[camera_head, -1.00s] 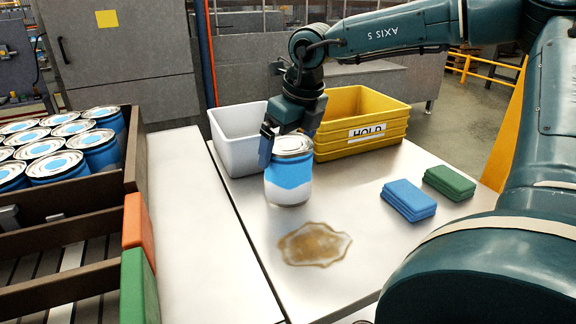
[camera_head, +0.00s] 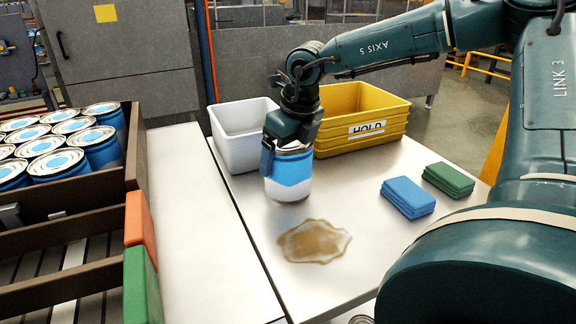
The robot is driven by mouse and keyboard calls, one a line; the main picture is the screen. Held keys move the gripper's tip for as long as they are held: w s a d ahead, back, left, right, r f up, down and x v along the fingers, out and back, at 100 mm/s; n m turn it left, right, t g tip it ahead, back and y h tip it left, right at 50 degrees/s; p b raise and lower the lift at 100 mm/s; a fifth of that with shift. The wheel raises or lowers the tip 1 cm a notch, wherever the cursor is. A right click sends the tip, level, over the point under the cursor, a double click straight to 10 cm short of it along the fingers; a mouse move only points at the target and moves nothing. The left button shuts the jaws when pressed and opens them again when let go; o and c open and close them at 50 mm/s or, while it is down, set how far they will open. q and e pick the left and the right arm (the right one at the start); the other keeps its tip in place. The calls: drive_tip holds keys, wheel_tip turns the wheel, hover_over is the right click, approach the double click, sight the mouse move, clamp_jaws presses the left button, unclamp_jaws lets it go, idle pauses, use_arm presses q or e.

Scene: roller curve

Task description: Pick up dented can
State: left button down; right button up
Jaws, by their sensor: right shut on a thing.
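A blue and white can (camera_head: 288,176) stands upright on the light metal table (camera_head: 230,240), in front of the white bin. My right gripper (camera_head: 287,150) comes down over its top and is shut on it. The gripper hides the can's lid and upper left side. No dent shows on the visible side. My left gripper is not in view.
A white bin (camera_head: 234,153) and a yellow HOLD bin (camera_head: 345,146) stand behind the can. A brown spill (camera_head: 314,241) lies in front of it. Blue pads (camera_head: 407,197) and green pads (camera_head: 447,180) lie to the right. A crate (camera_head: 134,160) of similar cans stands left.

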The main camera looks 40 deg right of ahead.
wheel_tip(320, 180, up, 10)
drive_tip(key=shift+f+b, duration=0.2)
drive_tip(key=shift+b, duration=0.45)
drive_tip(key=shift+r, duration=0.3)
